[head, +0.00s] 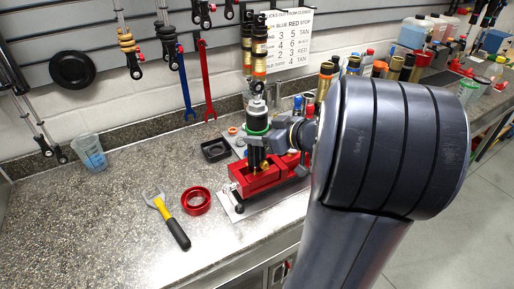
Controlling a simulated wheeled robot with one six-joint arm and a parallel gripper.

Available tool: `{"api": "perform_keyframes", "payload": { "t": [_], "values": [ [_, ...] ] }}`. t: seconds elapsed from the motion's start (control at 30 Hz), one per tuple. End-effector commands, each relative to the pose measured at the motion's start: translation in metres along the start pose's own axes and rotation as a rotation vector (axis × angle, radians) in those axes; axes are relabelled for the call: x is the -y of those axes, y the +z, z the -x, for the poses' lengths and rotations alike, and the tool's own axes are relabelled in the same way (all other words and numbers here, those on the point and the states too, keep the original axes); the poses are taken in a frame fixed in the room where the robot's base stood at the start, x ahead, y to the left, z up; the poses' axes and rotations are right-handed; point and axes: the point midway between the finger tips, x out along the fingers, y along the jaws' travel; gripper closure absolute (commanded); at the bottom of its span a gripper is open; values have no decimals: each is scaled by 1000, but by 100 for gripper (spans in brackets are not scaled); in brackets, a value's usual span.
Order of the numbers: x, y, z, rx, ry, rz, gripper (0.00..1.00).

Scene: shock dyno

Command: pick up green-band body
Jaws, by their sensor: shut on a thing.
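The green-band body (258,113) is a dark upright cylinder with a green ring around it and a silver upper end. It stands at the red vise (262,181) on the bench. I cannot tell whether its lower end rests in the vise or is just above it. My gripper (272,139) comes in from the right and is shut on the body just below the green ring. My large dark arm link hides the fingers' far side and the bench to the right.
A black tray (215,149) lies behind the vise. A red ring (196,201), a yellow-handled wrench (167,217) and a clear cup (89,152) are on the left bench. Several dark and gold cylinders (325,80) stand behind my arm. Shocks and wrenches (207,80) hang on the wall.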

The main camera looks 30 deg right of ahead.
Motion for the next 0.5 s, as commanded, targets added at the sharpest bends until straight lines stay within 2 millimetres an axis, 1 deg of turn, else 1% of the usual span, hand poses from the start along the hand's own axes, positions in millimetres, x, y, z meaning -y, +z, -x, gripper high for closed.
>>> {"api": "perform_keyframes", "payload": {
  "t": [0.03,0.07,0.43,0.5],
  "values": [
    [0,0,0,0,0,1,68],
    [0,0,0,0,0,1,70],
    [0,0,0,0,0,1,100],
    [0,-2,0,-4,1,3,100]
  ]
}}
